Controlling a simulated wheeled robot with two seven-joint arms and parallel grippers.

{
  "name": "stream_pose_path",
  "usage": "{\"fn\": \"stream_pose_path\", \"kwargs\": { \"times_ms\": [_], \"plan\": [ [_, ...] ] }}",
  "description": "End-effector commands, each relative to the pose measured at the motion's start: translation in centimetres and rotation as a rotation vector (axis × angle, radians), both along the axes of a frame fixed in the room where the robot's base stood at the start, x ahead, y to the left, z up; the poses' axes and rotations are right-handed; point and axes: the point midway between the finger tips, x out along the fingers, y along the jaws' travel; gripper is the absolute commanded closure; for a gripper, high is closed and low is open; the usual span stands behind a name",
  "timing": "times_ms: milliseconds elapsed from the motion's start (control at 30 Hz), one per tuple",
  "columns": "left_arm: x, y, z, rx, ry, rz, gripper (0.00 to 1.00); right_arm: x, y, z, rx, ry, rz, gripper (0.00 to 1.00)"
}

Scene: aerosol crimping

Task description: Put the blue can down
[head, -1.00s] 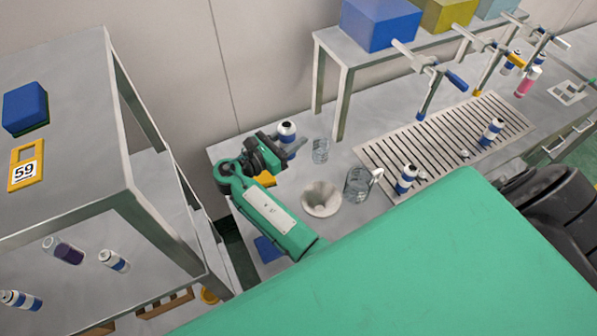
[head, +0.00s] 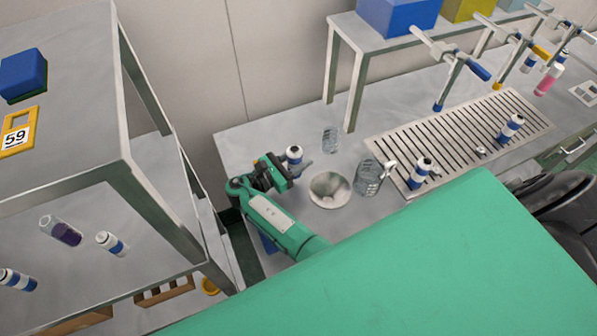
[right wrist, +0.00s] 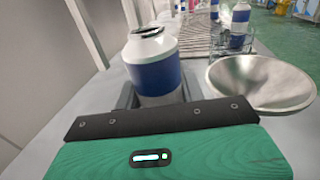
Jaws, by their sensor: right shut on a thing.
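The blue can (head: 294,154), white with a blue band, is upright between the jaws of my right gripper (head: 285,170) at the left end of the bench. In the right wrist view the can (right wrist: 155,72) stands between the fingers, its open-looking top with a dark rim facing up. My right gripper is shut on it. The can's bottom is hidden by the gripper, so I cannot tell whether it touches the bench (head: 245,150). My left gripper is not in view.
A glass beaker (head: 331,140), a glass jug (head: 369,178) and another blue-banded can (head: 419,173) stand nearby. A slotted grate (head: 455,135) lies farther right.

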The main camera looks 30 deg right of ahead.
Motion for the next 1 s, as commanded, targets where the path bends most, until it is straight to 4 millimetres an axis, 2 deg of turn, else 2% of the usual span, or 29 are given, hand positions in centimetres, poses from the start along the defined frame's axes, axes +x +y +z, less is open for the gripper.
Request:
{"fn": "stream_pose_path", "kwargs": {
  "times_ms": [167,533,967,1000],
  "plan": [
    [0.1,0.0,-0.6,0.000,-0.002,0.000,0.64,0.0,0.0,-0.6,0.000,0.000,0.000,0.87],
    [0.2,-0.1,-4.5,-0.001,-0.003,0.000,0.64,0.0,0.0,-4.4,0.000,0.000,0.000,0.87],
    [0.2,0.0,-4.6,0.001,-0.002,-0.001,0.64,0.0,0.0,-4.7,0.000,0.001,0.000,0.87],
    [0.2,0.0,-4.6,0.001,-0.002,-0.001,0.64,0.0,0.0,-4.7,0.000,0.000,0.000,0.59]
  ]
}}
